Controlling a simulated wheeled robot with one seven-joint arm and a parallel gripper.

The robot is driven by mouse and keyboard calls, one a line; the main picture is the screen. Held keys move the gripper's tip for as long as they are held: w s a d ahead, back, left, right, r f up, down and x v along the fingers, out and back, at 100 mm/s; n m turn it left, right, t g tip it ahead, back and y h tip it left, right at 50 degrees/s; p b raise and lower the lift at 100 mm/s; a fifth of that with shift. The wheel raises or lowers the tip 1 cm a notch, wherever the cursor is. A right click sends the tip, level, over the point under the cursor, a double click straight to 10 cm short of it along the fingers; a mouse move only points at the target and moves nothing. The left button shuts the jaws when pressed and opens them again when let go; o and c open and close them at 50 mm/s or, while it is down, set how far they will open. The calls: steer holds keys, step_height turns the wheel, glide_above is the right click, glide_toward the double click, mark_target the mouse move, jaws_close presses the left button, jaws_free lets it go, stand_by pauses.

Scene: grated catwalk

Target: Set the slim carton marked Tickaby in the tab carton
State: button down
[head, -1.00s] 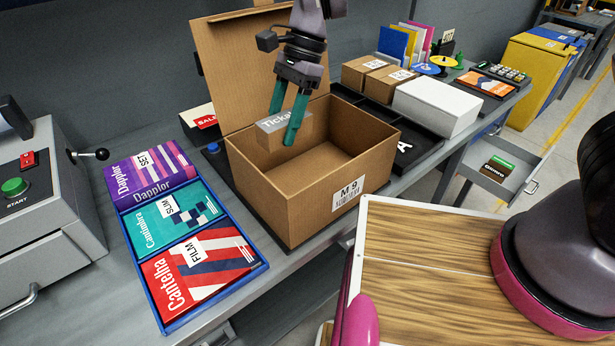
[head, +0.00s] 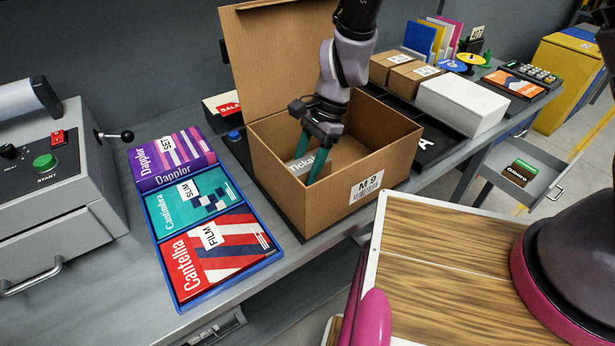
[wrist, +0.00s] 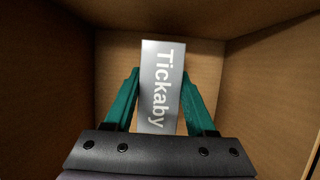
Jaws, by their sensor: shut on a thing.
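The slim carton marked Tickaby (wrist: 160,85) is grey with white lettering and sits between the green fingers of my gripper (wrist: 160,105) in the wrist view. In the head view my gripper (head: 310,165) reaches down inside the open tab carton, and part of the Tickaby carton (head: 302,166) shows beside the fingers. The tab carton (head: 340,203) is a brown cardboard box marked M 9 with its lid flap raised at the back. Brown walls surround the Tickaby carton in the wrist view. Whether it touches the bottom cannot be told.
A blue tray (head: 226,285) with Dapplor, Canimbra and Cantelha boxes lies left of the carton. A grey machine (head: 60,200) stands at the far left. A white box (head: 462,105) and brown boxes (head: 412,77) stand right. The raised flap (head: 275,60) stands behind my gripper.

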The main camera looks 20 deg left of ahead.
mark_target(306, 178)
steer(key=shift+f, duration=1.7)
steer(key=shift+f, duration=0.1)
steer(key=shift+c, duration=1.1)
jaws_free()
